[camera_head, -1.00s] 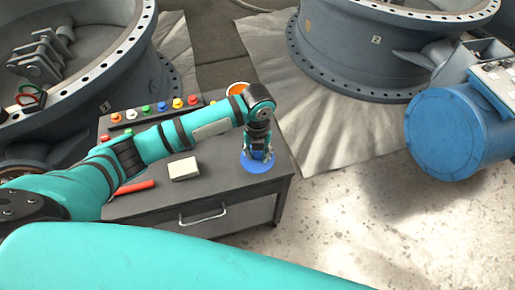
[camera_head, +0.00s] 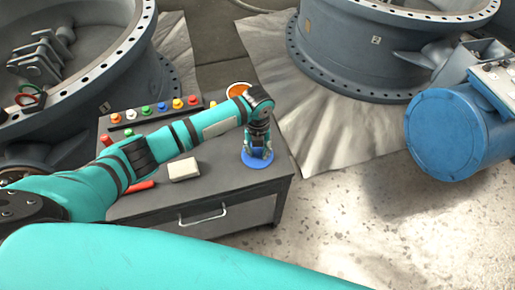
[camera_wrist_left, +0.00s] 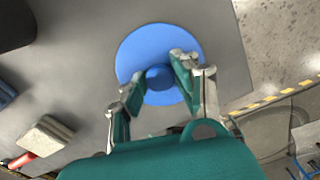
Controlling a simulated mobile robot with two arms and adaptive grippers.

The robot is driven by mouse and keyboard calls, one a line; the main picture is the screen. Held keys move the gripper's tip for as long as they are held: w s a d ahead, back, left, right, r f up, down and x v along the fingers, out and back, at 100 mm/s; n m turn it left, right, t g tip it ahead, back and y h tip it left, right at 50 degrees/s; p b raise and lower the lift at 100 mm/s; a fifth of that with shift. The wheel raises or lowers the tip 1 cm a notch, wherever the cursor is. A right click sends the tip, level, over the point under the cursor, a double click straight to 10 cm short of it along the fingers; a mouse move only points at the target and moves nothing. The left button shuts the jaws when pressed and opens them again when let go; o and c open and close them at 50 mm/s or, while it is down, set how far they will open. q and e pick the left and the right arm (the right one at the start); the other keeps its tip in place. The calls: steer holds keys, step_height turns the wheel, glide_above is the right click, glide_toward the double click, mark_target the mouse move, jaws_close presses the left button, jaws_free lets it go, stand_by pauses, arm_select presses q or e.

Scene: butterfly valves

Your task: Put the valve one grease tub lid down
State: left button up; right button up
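A round blue lid (camera_head: 257,163) with a central knob lies on the grey cart top, near its right edge. The lid also shows in the left wrist view (camera_wrist_left: 140,48), flat under my left gripper. My left gripper (camera_head: 258,152) points down over the lid. In the left wrist view, my left gripper (camera_wrist_left: 158,72) has its fingers spread on either side of the blue knob, with gaps visible. A tub with orange contents (camera_head: 238,90) stands at the cart's back edge, partly behind my left arm. My right gripper is not in view.
The cart top (camera_head: 220,168) also holds a pale block (camera_head: 184,169), a red-handled tool (camera_head: 142,186) and a row of coloured knobs at the back. Large grey valves stand behind left and right (camera_head: 345,60). A blue cylinder (camera_head: 445,135) is at right.

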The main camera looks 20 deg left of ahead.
mark_target(258, 151)
arm_select(q)
steer(key=o, duration=0.4)
steer(key=shift+c, duration=0.2)
step_height(258, 151, up, 12)
steer(key=shift+r+p, duration=0.15)
steer(key=shift+p, duration=0.2)
stand_by(0.4)
